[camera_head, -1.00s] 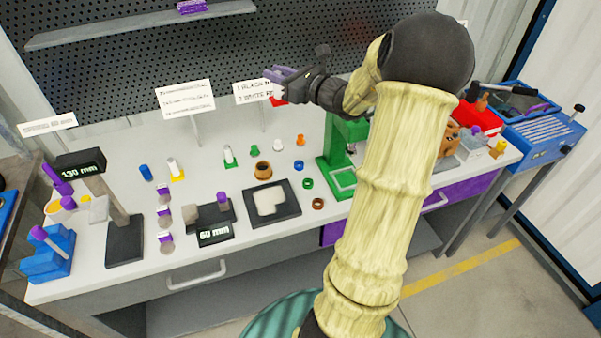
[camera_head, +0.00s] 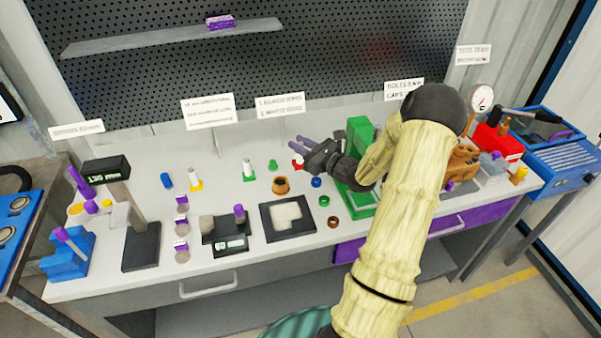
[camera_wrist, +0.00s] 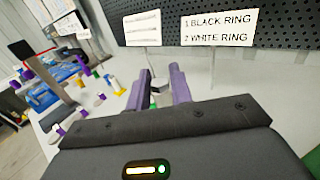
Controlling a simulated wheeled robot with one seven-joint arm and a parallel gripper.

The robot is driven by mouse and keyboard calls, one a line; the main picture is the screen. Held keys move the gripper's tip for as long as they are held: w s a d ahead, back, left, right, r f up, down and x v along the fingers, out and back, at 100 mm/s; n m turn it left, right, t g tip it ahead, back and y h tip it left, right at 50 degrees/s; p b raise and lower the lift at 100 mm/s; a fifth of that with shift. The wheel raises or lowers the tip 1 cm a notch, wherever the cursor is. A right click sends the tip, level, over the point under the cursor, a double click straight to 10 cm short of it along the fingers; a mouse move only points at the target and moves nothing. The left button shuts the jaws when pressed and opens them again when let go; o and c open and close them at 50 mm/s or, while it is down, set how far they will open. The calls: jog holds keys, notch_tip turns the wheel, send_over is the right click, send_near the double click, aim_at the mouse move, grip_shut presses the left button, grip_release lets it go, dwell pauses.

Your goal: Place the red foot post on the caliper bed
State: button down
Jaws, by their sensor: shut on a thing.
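My gripper (camera_head: 303,143) has purple fingers and is shut on the red foot post (camera_head: 298,163). Its red foot shows just below the fingers in the head view, held above the bench; most of the post is hidden. In the wrist view, a small pale part of the post (camera_wrist: 157,88) shows between the fingers. A low black device (camera_head: 230,244) with a digit display, a grey block and a purple knob appears to be the caliper; its bed lies left of my gripper. I cannot clearly make out the bed's surface.
Posts with yellow (camera_head: 195,184) and green (camera_head: 249,175) feet stand on the bench. A brown cup (camera_head: 280,186), a black tray (camera_head: 270,228) and a tall black gauge (camera_head: 140,245) stand nearby. A green press (camera_head: 358,140) is beside my arm. Signs line the back.

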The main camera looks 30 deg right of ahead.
aim_at(300, 165)
notch_tip(300, 165, down, 8)
jog(key=shift+r+p, duration=0.15)
jog(key=shift+p, duration=0.2)
jog(key=shift+f, duration=1.85)
jog(key=shift+f, duration=0.2)
jog(key=c, duration=1.3)
grip_release()
jog(key=shift+o, duration=0.2)
